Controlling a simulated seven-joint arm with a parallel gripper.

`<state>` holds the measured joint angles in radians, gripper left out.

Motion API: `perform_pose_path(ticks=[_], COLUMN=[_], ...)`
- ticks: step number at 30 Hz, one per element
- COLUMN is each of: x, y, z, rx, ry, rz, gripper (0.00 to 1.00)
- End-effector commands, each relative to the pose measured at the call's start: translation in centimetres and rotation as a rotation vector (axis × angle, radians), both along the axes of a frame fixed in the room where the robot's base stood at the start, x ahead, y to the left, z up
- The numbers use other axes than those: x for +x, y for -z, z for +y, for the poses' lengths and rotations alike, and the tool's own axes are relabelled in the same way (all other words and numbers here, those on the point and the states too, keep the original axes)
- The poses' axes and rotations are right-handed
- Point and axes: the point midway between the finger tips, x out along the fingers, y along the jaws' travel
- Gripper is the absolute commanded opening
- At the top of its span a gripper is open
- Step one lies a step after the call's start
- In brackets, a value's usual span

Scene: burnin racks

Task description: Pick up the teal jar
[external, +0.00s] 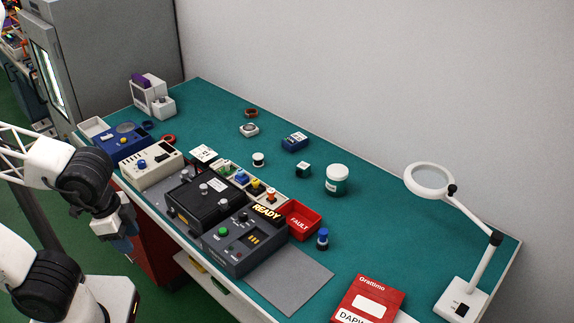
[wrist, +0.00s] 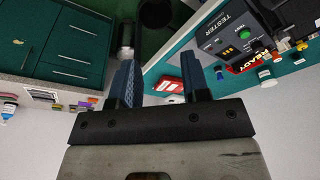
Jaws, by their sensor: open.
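The teal jar (external: 337,187) has a white lid and a pale label. It stands upright on the green bench top (external: 395,215), right of centre in the external view. My gripper (external: 123,244) is at the left of the external view, off the bench's front edge and far from the jar. In the wrist view my gripper (wrist: 158,85) shows two blue fingers spread apart with nothing between them.
A dark tester (external: 240,240) with a READY sign and a red FAULT bin (external: 301,221) stand between my gripper and the jar. A small dark green block (external: 303,170) is left of the jar. A magnifier lamp (external: 462,299) stands at right. Bench behind the jar is clear.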

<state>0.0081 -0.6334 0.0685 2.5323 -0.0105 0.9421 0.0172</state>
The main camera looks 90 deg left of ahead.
Motion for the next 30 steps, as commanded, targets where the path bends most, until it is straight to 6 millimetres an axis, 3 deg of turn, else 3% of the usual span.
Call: perform_pose_path(ticks=[13,24,30], x=[0.00,0.00,0.00], y=[0.00,0.00,-0.01], z=[0.00,0.00,0.00], rx=[0.000,0.000,0.000], ry=[0.000,0.000,0.000], rz=[0.000,0.000,0.000], gripper=[0.43,0.99,1.00])
